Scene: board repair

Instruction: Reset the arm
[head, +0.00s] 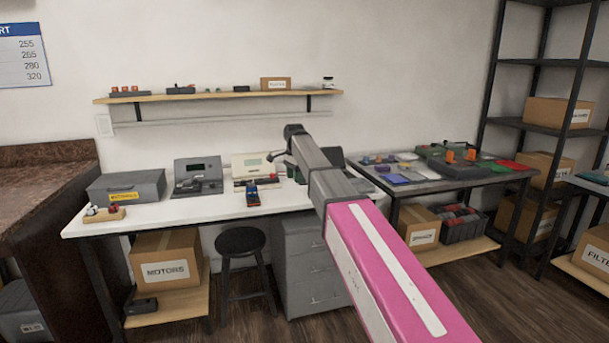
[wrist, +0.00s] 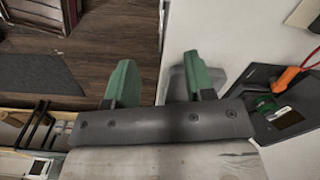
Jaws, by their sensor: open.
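My arm reaches forward from the lower right of the head view, with a pink link and grey links beyond it. My gripper shows in the wrist view (wrist: 160,80), with two green fingers spread wide apart and nothing between them. Its fingers cannot be made out in the head view, where the arm's far end is over the white workbench (head: 150,218). Below the fingers in the wrist view are the bench's white top, its edge and the wooden floor.
Grey devices (head: 197,172) and a grey case (head: 126,186) stand on the bench. A black stool (head: 240,241) and drawer unit (head: 305,250) stand by it. A shelf (head: 200,97) holds small items. A dark table (head: 470,178) with coloured parts stands right. Open floor lies in front.

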